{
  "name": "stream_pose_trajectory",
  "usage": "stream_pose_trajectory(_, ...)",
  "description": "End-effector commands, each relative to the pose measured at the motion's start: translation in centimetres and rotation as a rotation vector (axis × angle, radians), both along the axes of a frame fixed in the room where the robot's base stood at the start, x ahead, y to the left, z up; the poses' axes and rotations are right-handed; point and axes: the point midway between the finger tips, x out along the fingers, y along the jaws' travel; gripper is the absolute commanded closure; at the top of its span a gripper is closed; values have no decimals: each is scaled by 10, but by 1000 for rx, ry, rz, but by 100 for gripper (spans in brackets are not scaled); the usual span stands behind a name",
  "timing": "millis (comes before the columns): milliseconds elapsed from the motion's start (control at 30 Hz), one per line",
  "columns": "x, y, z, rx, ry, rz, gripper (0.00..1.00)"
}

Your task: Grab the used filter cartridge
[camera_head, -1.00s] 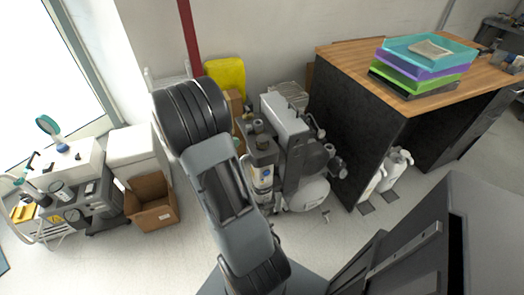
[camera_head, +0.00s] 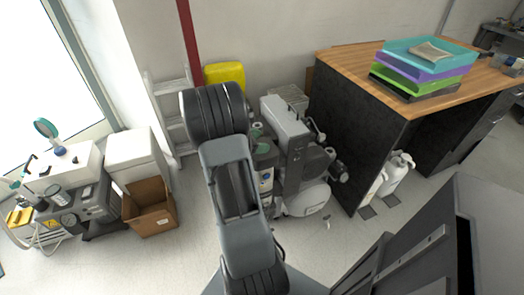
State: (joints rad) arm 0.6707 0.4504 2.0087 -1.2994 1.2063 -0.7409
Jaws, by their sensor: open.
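I cannot make out the used filter cartridge for certain in the head view. A grey and white compressor unit (camera_head: 292,135) stands on the floor against the wall, with a rounded tank (camera_head: 308,198) at its base. A labelled canister (camera_head: 266,178) on its left side is partly covered by my arm. My arm rises from the bottom of the picture and bends in front of the compressor's left side. My gripper does not show, so its place relative to the cartridge is hidden.
An open cardboard box (camera_head: 150,222) and a white cabinet (camera_head: 137,154) stand at left, beside a second equipment unit (camera_head: 84,212). A ladder (camera_head: 168,98) and yellow container (camera_head: 226,74) are behind my arm. A wood-topped bench (camera_head: 352,62) is at right. Front floor is clear.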

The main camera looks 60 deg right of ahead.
Motion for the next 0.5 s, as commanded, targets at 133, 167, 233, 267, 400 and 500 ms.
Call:
stream_pose_trajectory(133,-3,-4,-3,0,0,1,27)
stream_pose_trajectory(167,-3,-4,-3,1,-1,1,27)
stream_pose_trajectory(233,-3,-4,-2,0,0,1,27)
stream_pose_trajectory(267,-3,-4,-2,0,0,1,27)
stream_pose_trajectory(400,-3,-4,-2,0,0,1,34)
stream_pose_trajectory(500,-3,-4,-2,0,0,1,43)
